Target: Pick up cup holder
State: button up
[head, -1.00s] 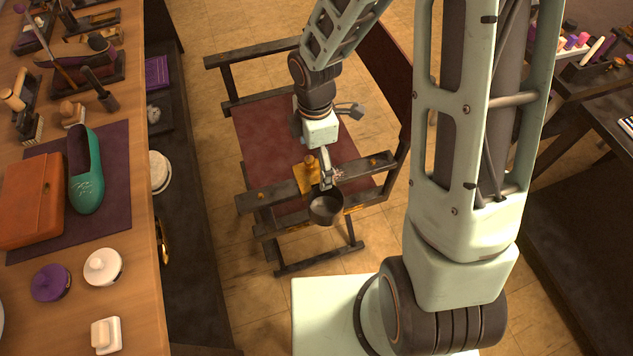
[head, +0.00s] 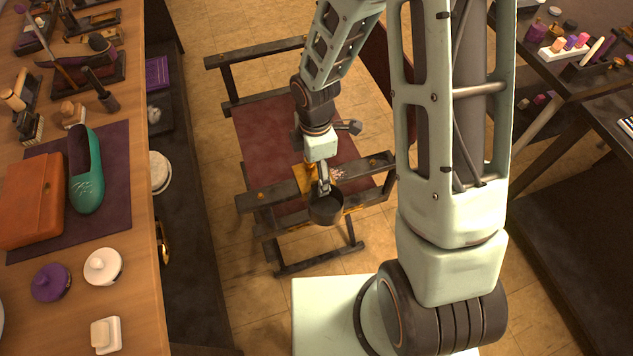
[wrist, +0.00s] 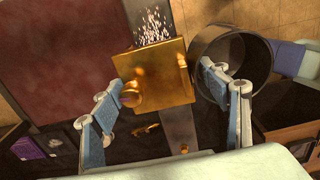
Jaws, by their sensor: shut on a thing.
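The cup holder is a dark round cup (head: 326,208) with a golden plate and knob (head: 304,178), at the near arm of a folding chair (head: 262,196). My gripper (head: 323,180) is down at it, by the cup's rim. In the wrist view the golden plate (wrist: 155,75) lies between the two fingers of my gripper (wrist: 164,86). The left finger is at the plate's knob, and the right finger overlaps the wall of the dark cup (wrist: 258,62). The fingers are apart, closed on the cup holder; the exact contact is partly hidden.
The chair has a dark red seat (head: 265,130) and dark frame bars. A wooden counter (head: 130,235) with a green shoe-like item (head: 86,180) and an orange pouch (head: 30,198) runs along the left. A dark table (head: 590,85) stands at right. Open tiled floor lies between.

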jog(key=shift+c, duration=1.3)
jog(key=shift+w, duration=0.1)
jog(key=shift+r, duration=0.15)
notch_tip(320, 180, up, 9)
jog(key=shift+w+f+p, duration=0.1)
jog(key=shift+p, duration=0.35)
jog(key=c, duration=0.3)
jog(key=shift+r+p, duration=2.35)
jog(key=shift+r, duration=0.6)
